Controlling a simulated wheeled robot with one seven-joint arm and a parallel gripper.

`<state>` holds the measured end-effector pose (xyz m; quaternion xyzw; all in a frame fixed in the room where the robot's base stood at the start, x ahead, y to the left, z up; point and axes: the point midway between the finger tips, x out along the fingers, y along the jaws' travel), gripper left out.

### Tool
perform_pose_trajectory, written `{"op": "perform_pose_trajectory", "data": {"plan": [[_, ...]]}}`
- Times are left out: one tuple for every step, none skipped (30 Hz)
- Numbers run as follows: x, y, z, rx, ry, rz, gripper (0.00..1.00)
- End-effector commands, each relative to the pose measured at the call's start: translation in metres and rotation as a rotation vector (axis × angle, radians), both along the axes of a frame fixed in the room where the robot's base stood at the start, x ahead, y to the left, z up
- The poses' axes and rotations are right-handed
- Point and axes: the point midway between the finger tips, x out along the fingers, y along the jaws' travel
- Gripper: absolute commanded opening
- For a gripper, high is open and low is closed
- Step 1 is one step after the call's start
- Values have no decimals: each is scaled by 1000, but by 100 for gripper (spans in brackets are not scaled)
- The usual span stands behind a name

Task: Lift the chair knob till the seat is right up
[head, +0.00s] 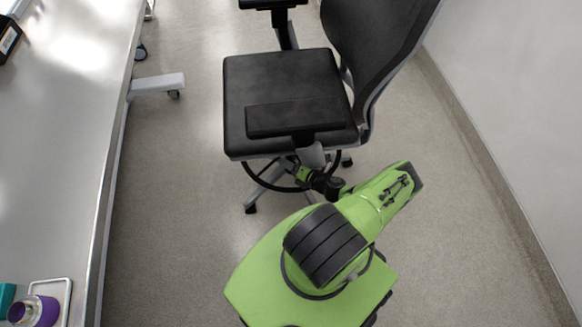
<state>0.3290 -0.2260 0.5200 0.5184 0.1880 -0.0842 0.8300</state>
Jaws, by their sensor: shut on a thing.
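The black office chair (275,80) stands upright, its square seat facing up and its backrest at the right. My gripper (289,164) reaches in from below, at the near edge of the seat under the near armrest (296,118). It is shut on the chair knob, low beside the seat's underside. The knob and the fingertips are mostly hidden by the seat edge and my own wrist. The seat's exact height on its column cannot be seen from above.
A long metal bench (60,120) runs along the left, with a purple-topped container (45,311) in a rack at its near end. A white wall (520,90) is at the right. The chair's foot ring and legs (258,185) show below the seat. Floor between bench and chair is clear.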

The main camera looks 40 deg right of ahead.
Motion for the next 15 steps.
{"op": "perform_pose_trajectory", "data": {"plan": [[4, -5, 11, -4, -18, -10, 24], [4, -5, 12, -4, -18, -10, 24], [4, -5, 15, -4, -19, -10, 24], [4, -5, 16, -4, -18, -9, 23], [4, -5, 18, -4, -19, -9, 23], [4, -4, 20, -2, -19, -8, 24], [4, -4, 22, -2, -19, -8, 23], [4, -5, 23, -3, -19, -8, 24], [4, -5, 25, -4, -19, -9, 23], [4, -5, 26, -4, -19, -9, 23], [4, -5, 28, -5, -18, -9, 23], [4, -5, 30, -5, -19, -9, 23], [4, -5, 31, -5, -19, -9, 23], [4, -5, 33, -5, -18, -10, 23], [4, -5, 35, -5, -18, -10, 23]]}}
